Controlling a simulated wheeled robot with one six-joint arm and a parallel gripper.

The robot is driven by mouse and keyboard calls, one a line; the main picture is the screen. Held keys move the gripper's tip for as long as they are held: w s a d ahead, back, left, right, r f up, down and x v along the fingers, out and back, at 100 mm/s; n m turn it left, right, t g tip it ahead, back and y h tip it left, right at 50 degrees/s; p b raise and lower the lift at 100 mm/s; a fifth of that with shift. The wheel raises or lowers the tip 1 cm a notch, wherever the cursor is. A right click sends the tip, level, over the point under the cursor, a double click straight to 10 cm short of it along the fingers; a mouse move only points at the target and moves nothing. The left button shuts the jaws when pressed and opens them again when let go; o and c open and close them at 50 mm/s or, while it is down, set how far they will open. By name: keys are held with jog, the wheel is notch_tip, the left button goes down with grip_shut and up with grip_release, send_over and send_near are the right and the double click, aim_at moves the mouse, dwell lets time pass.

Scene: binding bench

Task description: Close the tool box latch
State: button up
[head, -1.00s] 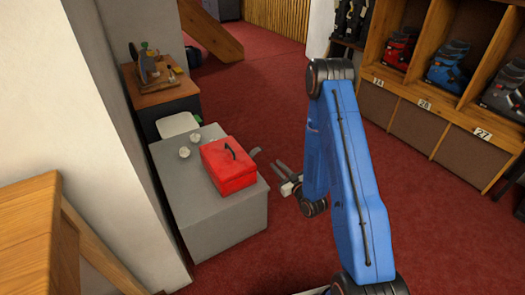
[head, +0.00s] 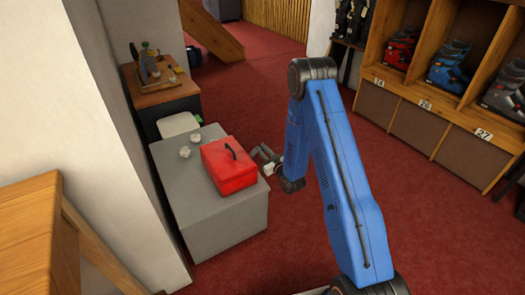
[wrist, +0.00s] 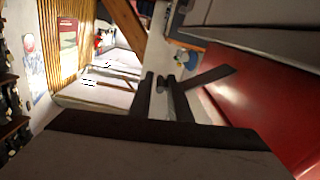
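The red tool box (head: 229,167) sits on the grey bench, with a dark handle on its lid, which lies down. In the wrist view its red side (wrist: 255,100) fills the right. A dark flap that looks like the latch (wrist: 212,76) sticks out from this side. My gripper (head: 265,153) is at the right side of the box, close to the latch. In the wrist view my gripper (wrist: 161,82) shows two dark fingers with a narrow gap and nothing clearly held between them. The latch's outer end is beside the right finger; I cannot tell whether they touch.
The grey bench (head: 222,228) also holds two small whitish objects (head: 190,145) left of the box. A wooden-topped side table (head: 165,93) with small items stands behind. Shelves with boots (head: 448,75) line the right. Red carpet is open between them.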

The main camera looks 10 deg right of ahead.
grip_shut()
jog(key=shift+r, duration=0.1)
jog(key=shift+s+a+r+n, duration=0.2)
jog(key=shift+a+r+n, duration=0.55)
jog(key=shift+r, duration=0.2)
grip_release()
